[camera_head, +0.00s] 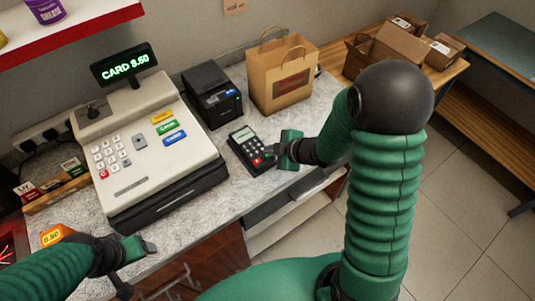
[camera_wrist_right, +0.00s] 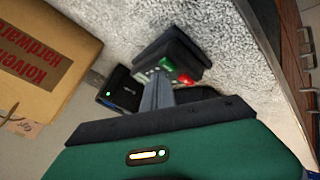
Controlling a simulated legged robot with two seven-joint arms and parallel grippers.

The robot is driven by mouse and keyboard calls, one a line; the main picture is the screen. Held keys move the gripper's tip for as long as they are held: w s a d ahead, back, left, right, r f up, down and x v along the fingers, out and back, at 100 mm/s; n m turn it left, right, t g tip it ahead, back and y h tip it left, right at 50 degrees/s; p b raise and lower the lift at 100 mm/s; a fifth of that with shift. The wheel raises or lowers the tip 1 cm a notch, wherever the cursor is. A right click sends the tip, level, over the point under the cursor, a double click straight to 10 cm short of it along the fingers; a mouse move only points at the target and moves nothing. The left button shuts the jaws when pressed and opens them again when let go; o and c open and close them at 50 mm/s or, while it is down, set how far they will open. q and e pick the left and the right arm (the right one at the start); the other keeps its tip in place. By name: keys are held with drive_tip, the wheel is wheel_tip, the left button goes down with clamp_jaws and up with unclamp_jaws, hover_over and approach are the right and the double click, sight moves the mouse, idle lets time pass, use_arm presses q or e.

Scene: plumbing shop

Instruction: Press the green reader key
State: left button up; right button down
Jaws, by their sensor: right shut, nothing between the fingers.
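The dark card reader (camera_head: 243,136) lies on the counter to the right of the cash register, with a grey screen and a red key (camera_head: 257,162). In the right wrist view its green key (camera_wrist_right: 165,64) shows beside the red key (camera_wrist_right: 186,79). My right gripper (camera_head: 272,155) is shut and empty, at the key end of the reader. In the right wrist view its fingertips (camera_wrist_right: 158,78) appear very close to the green key; I cannot tell whether they touch it. My left gripper (camera_head: 139,268) is open and empty at the counter's front left.
The cash register (camera_head: 140,150) has a display reading CARD 8.50. A black printer (camera_head: 212,95) and a paper bag (camera_head: 282,75) stand behind the reader. Cardboard boxes (camera_head: 398,45) are at the back right.

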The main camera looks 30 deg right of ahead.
sight(270, 157)
drive_tip(key=shift+f, duration=0.35)
idle(0.3)
drive_tip(key=shift+r+p, duration=0.45)
drive_tip(key=shift+r, duration=0.1)
wheel_tip(270, 157, up, 6)
drive_tip(key=p, duration=0.6)
idle(0.4)
